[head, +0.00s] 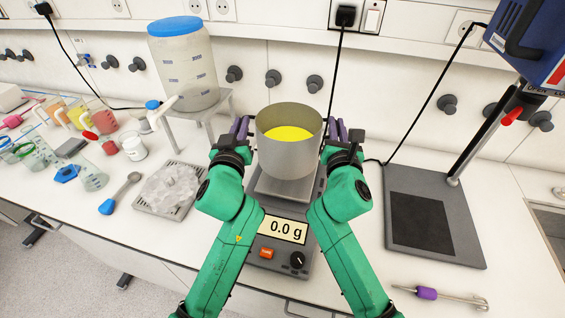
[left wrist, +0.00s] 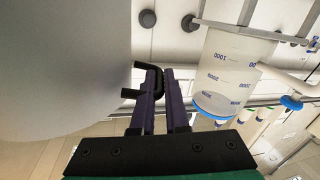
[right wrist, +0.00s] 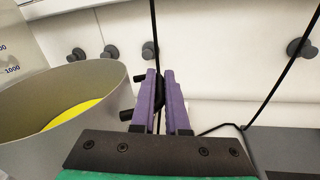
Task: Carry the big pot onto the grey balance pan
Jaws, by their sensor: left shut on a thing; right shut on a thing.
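The big pot (head: 288,155) is a grey metal pot with yellow liquid (head: 290,134) inside. It is upright between my two grippers, over the balance, whose display reads 0.0 g. The grey balance pan (head: 281,189) shows below it. My left gripper (head: 240,128) is shut on the pot's left handle, a dark loop between the purple fingers in the left wrist view (left wrist: 158,85). My right gripper (head: 337,132) is shut on the right handle, as the right wrist view (right wrist: 160,90) shows. The pot seems to be a little above the pan; the gap is hard to see.
Left of the balance (head: 285,235) lies a tray of clear chunks (head: 168,190). A large blue-lidded container (head: 183,70) stands on a stand behind it. A stand with a dark base plate (head: 428,215) is at right. A purple-handled tool (head: 430,293) lies in front.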

